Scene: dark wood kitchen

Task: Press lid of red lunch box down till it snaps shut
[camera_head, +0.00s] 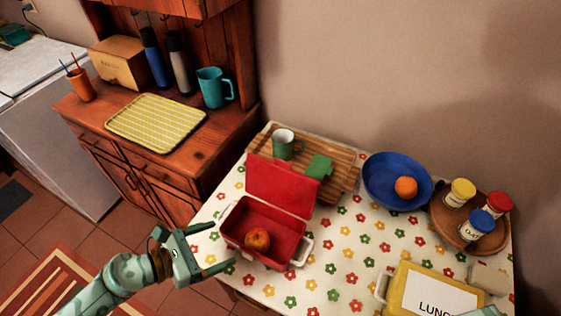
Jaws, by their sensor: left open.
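The red lunch box (232,222) stands open on the flowered tablecloth. Its red lid (283,186) is raised and tilts back on the far side. My right gripper does not show; only a pale green bit of what may be my right arm shows at the bottom right edge.
Behind the lid, a wooden board (343,180) holds a mug (284,142) and a green block (319,166). Right are a blue bowl (378,189) with an orange, a round tray (443,224) with jars, and a yellow lunch box (398,290). Cloth right of the red box is clear.

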